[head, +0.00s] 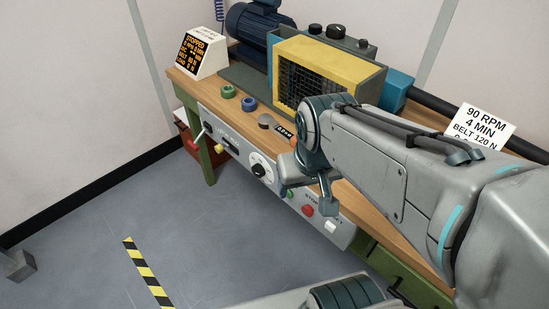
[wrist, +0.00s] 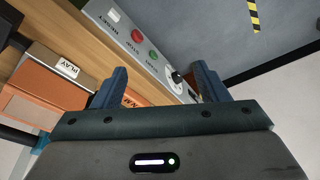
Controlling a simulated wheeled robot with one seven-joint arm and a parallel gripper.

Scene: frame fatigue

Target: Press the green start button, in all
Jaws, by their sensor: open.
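The green start button (head: 291,194) sits on the grey front panel, partly crowded by my gripper in the head view. In the wrist view the green button (wrist: 154,55) lies ahead of my fingers, beside the red button (wrist: 137,36) and a white reset button (wrist: 113,15). My gripper (wrist: 162,77) is open and empty, its two blue-grey fingers wide apart. In the head view my gripper (head: 308,190) hangs over the panel near the red button (head: 307,210). I see no clear contact with the green button. The display (head: 195,50) reads STOPPED.
Green and blue rings (head: 249,104) lie on the wooden bench. A yellow-framed guard (head: 315,68) stands behind. A card (head: 482,125) reads 90 RPM, 4 MIN. The floor in front is clear.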

